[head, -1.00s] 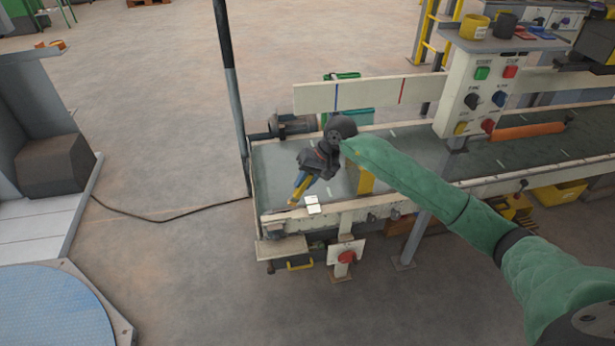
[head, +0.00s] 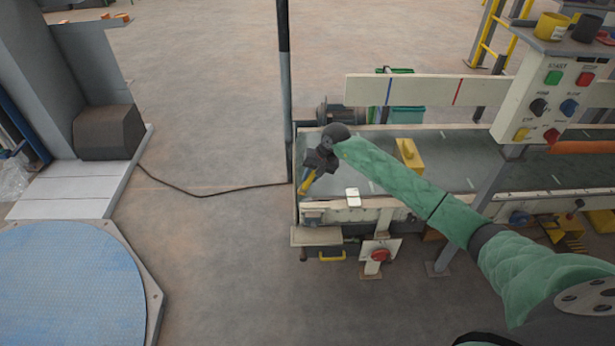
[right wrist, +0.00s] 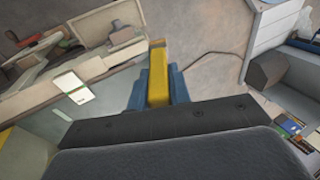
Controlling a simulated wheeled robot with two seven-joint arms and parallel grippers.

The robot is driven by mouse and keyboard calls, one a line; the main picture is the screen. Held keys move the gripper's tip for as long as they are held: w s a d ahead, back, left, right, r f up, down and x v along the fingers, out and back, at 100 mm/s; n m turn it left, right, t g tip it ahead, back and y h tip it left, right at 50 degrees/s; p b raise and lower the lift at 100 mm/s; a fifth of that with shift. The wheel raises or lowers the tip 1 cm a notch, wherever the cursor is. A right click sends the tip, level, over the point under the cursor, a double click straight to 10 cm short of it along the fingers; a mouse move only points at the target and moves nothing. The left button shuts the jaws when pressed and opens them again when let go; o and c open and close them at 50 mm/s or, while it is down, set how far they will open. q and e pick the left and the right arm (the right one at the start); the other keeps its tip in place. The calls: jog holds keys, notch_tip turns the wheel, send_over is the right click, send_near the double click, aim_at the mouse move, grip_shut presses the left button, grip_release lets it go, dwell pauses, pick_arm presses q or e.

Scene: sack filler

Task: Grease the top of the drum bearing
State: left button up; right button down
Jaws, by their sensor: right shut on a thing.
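My right gripper (head: 312,171) is shut on a yellow bar-shaped tool (head: 305,184), which points down and to the left. In the right wrist view the yellow tool (right wrist: 158,75) sits between the blue fingers. The gripper is over the left end of the conveyor (head: 440,158). A grey block (head: 313,217) at the conveyor's near left corner may be the drum bearing; it is too small to be sure. The tool's tip shows above and left of this block, and I cannot tell whether it touches anything. My left gripper is not in view.
A white card-like piece (head: 353,197) lies on the conveyor's near edge. A yellow block (head: 409,154) stands on the belt. A dark post (head: 285,90) rises by the conveyor's left end. A control panel (head: 560,95) stands at right.

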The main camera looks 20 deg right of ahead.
jog(key=shift+f, duration=0.1)
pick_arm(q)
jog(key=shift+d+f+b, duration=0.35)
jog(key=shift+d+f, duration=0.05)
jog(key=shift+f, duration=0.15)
pick_arm(e)
jog(key=shift+f, duration=2.4)
